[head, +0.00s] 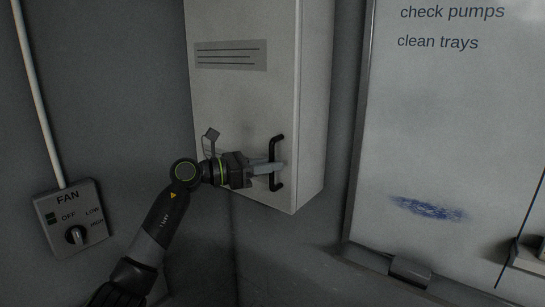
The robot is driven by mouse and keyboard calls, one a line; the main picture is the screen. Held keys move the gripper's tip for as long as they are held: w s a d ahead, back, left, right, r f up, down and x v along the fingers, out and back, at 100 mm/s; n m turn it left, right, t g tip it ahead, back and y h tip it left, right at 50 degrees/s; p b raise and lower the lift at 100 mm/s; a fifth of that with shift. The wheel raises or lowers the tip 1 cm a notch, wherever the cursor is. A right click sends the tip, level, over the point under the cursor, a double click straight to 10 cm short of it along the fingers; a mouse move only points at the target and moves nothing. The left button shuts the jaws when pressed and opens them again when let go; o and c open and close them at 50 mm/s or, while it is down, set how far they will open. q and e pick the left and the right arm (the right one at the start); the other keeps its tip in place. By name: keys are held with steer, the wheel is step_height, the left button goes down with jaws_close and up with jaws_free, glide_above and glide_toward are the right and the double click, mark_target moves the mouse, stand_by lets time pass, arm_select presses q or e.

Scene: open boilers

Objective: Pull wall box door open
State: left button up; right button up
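The wall box (312,105) is a pale grey metal cabinet on the wall, upper middle of the head view. Its door (235,105) faces me and looks closed. A black bar handle (277,146) stands upright near the door's lower right edge. My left gripper (272,168) comes in from the left, with its fingers at the handle's lower half. The fingers overlap the handle, but I cannot tell whether they are closed around it. My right gripper is not in view.
A fan switch box (74,216) with a knob and a conduit is on the wall at left. A whiteboard (450,130) with writing and a blue smudge hangs at right. A small dark block (410,272) sits at its lower edge.

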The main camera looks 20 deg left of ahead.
arm_select(q)
steer(key=shift+w+d, duration=0.25)
steer(key=shift+d, duration=0.15)
jaws_close()
